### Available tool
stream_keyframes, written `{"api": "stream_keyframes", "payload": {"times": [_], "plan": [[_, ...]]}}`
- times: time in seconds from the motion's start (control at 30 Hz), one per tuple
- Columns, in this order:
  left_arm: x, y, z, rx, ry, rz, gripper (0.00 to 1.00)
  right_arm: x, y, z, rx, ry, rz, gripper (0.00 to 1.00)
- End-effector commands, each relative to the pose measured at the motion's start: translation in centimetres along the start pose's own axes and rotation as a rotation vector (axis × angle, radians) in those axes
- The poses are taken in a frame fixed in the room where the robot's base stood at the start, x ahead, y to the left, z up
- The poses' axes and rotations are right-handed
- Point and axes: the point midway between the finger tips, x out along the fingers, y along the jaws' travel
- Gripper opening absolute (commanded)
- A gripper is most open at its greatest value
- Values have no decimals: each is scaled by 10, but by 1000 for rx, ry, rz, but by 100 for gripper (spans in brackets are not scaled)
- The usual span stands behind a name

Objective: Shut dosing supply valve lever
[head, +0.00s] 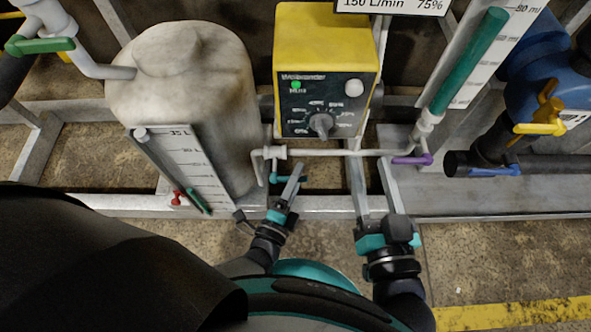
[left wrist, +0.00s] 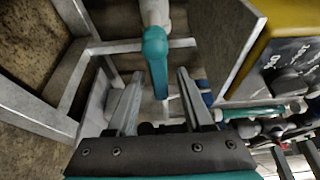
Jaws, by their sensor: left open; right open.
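A teal valve lever (head: 281,178) sits on a thin pale pipe below the yellow dosing pump (head: 325,45). In the left wrist view the teal lever (left wrist: 156,60) hangs down from a pale pipe end, between the fingertips of my left gripper (left wrist: 159,90). My left gripper (head: 288,180) is open, with a gap visible on either side of the lever. My right gripper (head: 372,170) is open and empty, below the pipe and left of a purple lever (head: 412,160). No label shows which lever is the dosing supply valve.
A pale tank (head: 195,90) with a level gauge (head: 185,165) and small red lever (head: 178,197) stands left. A green lever (head: 40,46) is at upper left. Yellow (head: 540,128) and blue (head: 494,171) levers are right. A grey frame rail (head: 320,207) crosses below.

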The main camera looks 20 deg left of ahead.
Motion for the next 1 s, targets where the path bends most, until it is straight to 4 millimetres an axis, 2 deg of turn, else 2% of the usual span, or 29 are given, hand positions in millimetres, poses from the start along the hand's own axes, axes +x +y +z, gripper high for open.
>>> {"api": "stream_keyframes", "payload": {"times": [0.2,0.6,0.67,1.0], "plan": [[0,0,0,-1,0,0,50,-1,0,0,-2,1,-3,51],[0,0,0,0,0,0,5,-1,0,-1,-3,-1,-4,51],[0,0,0,0,0,0,0,-1,0,-2,-3,0,-4,51],[0,0,0,0,0,0,0,-1,0,-2,-3,1,-3,51]]}}
